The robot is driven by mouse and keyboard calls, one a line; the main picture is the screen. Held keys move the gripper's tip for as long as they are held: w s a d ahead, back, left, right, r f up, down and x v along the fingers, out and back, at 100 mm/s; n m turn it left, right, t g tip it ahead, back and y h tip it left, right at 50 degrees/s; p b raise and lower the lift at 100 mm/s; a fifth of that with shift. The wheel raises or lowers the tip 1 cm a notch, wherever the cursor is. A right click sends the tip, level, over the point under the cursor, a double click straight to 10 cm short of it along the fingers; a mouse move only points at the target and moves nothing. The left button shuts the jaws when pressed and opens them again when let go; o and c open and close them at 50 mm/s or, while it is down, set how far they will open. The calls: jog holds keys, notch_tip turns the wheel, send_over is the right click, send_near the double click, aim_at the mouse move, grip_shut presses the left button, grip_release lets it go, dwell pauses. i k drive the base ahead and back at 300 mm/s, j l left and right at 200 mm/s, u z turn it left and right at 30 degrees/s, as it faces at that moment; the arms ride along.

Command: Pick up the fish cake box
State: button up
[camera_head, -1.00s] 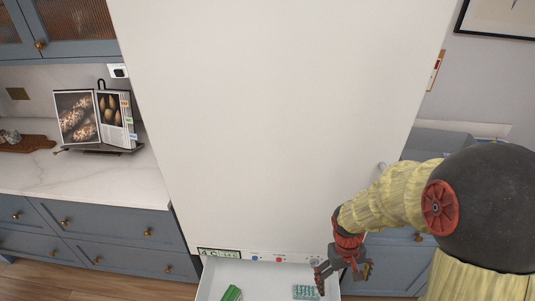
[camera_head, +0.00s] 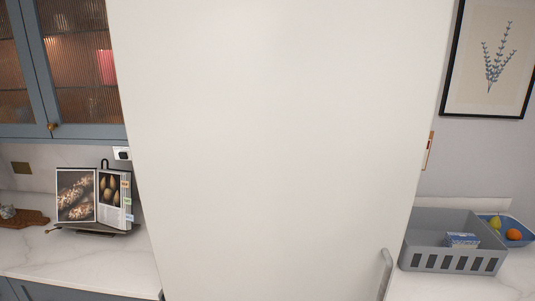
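No box can be read as the fish cake box in this view. A small blue and white box (camera_head: 461,240) lies inside a grey slotted basket (camera_head: 454,262) on the right counter; its label is too small to read. My gripper and arm are out of the picture. The drawer with packets seen earlier is below the bottom edge now.
A tall white fridge front (camera_head: 270,150) fills the middle, with a grey handle (camera_head: 386,272) at its lower right. A blue fruit bowl (camera_head: 520,238) stands behind the basket. A cookbook on a stand (camera_head: 97,200) and wooden board (camera_head: 22,218) are on the left counter.

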aim_at(464, 240)
jog(key=z, duration=1.25)
jog(key=i+l+z, duration=0.2)
jog(key=l, duration=0.35)
jog(key=i+l+z, duration=0.25)
jog(key=i+l, duration=0.15)
jog(key=l, duration=0.1)
